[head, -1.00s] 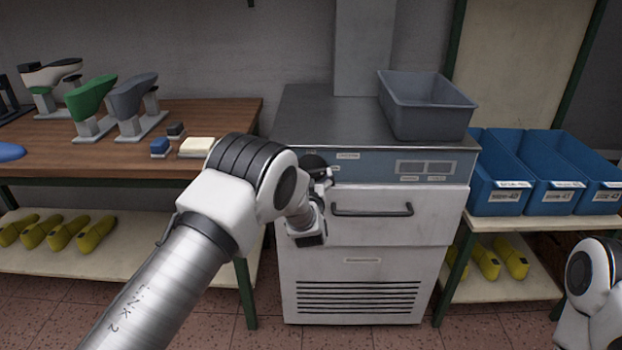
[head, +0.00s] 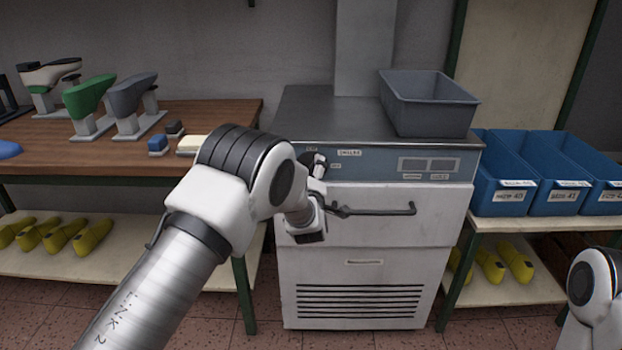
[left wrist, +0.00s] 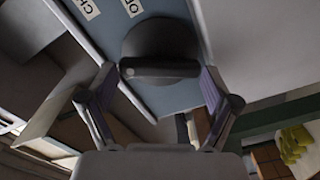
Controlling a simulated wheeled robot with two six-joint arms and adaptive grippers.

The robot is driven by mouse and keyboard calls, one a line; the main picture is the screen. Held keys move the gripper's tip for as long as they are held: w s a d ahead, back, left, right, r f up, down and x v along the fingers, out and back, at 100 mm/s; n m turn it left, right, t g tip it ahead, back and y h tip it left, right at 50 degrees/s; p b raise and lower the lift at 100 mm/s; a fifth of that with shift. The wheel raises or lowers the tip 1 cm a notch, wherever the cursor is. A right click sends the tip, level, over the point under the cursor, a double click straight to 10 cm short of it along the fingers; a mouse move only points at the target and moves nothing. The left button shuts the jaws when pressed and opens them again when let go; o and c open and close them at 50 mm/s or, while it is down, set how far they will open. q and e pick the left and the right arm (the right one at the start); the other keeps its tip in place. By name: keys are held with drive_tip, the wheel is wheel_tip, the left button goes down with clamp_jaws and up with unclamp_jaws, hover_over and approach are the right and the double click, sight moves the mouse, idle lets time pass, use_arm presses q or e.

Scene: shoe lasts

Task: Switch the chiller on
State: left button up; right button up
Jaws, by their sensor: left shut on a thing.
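The chiller (head: 375,225) is a white cabinet with a blue-grey front panel (head: 375,168) and a label strip. Its dark round knob (left wrist: 160,50) has a raised bar and sits on the panel beside the "ON" label (left wrist: 133,8). My left gripper (left wrist: 160,75) is shut on the knob, with one fingertip at each end of the bar. In the head view my left gripper (head: 318,167) is at the panel's left end, and it and the wrist largely hide the knob. My right gripper is out of view; only part of that arm shows at lower right.
A drawer handle (head: 380,211) juts out just below the panel. A grey bin (head: 428,105) stands on the chiller's top. A wooden bench (head: 45,155) with shoe lasts is to the left. Blue bins (head: 500,175) are on a shelf to the right.

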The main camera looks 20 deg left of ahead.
use_arm(q)
drive_tip(key=n+b, duration=0.2)
drive_tip(key=n, duration=0.3)
drive_tip(key=shift+r+n, duration=0.15)
drive_tip(key=shift+n, duration=0.15)
idle(0.4)
drive_tip(key=o, duration=0.9)
drive_tip(key=shift+w, duration=0.15)
drive_tip(key=v, duration=1.2)
